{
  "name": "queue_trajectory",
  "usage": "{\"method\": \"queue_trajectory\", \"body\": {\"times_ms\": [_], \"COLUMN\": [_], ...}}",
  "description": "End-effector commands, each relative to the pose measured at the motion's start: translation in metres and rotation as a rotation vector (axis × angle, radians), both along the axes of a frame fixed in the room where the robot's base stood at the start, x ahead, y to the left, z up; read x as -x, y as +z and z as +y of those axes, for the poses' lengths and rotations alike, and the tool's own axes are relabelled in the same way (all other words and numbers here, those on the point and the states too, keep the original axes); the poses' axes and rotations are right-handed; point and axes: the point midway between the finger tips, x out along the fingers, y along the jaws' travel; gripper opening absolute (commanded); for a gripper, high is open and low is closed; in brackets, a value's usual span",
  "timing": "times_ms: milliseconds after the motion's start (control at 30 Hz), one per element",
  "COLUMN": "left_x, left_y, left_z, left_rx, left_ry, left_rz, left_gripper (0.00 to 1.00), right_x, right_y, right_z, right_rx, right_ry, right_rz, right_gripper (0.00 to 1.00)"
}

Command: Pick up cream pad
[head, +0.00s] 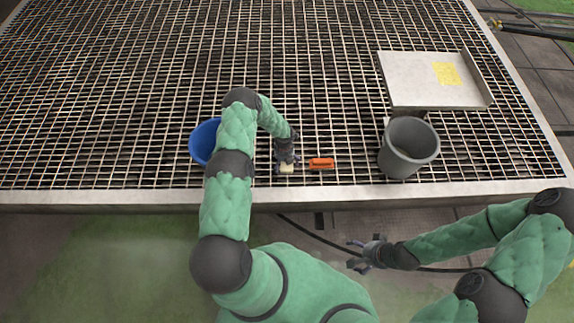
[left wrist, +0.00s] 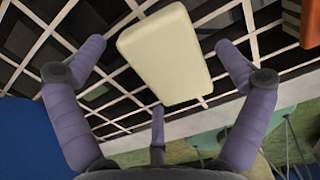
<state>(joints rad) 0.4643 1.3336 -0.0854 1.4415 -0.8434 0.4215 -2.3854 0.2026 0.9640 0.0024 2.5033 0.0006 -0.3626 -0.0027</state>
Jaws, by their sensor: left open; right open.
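The cream pad (head: 287,169) lies on the metal grating near its front edge, partly covered by my left gripper in the head view. In the left wrist view the cream pad (left wrist: 166,54) is a pale rounded block between the spread fingers. My left gripper (head: 286,161) is open over the pad; its purple-grey fingers (left wrist: 155,75) stand apart on either side, and I see no grip on the pad. My right gripper (head: 364,255) is open and empty, in front of the grating's edge.
An orange block (head: 321,164) lies just right of the pad. A blue bucket (head: 203,140) stands to the left, partly behind my left arm. A grey bucket (head: 408,147) and a metal tray (head: 415,92) with a yellow patch (head: 446,74) are at the right. The back grating is clear.

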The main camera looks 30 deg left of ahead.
Motion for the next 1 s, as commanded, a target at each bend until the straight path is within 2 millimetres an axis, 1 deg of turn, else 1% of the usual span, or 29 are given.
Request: {"method": "queue_trajectory", "body": {"times_ms": [67,167,200,233,267,600,733,867,1000], "left_x": [0.000,0.000,0.000,0.000,0.000,0.001,0.001,0.000,0.000], "left_y": [0.001,0.001,0.001,0.000,0.000,0.000,0.004,0.015,0.037], "left_z": [0.000,0.000,0.000,0.000,0.000,0.000,0.000,0.000,0.000], "left_rx": [0.000,0.000,0.000,0.000,0.000,0.001,0.000,0.000,-0.001], "left_ry": [0.000,0.000,0.000,0.000,0.000,0.000,0.000,0.001,0.001], "left_rz": [0.000,0.000,0.000,0.000,0.000,0.002,0.001,0.000,0.000], "left_gripper": [1.00,0.75,0.63,0.55,0.52,0.51,0.51,0.51,0.51], "right_x": [0.000,0.000,0.000,0.000,0.000,0.000,0.000,0.000,0.000], "right_y": [0.001,0.001,0.001,0.001,0.001,0.001,0.002,0.007,0.017], "right_z": [0.000,0.000,0.000,0.000,0.000,0.000,0.000,0.000,0.000], "right_rx": [0.000,0.000,0.000,0.000,0.000,0.000,0.000,0.000,0.000], "right_ry": [0.000,0.000,0.000,0.000,0.000,0.000,0.000,0.000,0.000], "right_rz": [0.000,0.000,0.000,0.000,0.000,0.000,0.000,0.000,0.000], "right_gripper": [0.86,0.86,0.86,0.86,0.86,0.86,0.86,0.86,0.86]}}
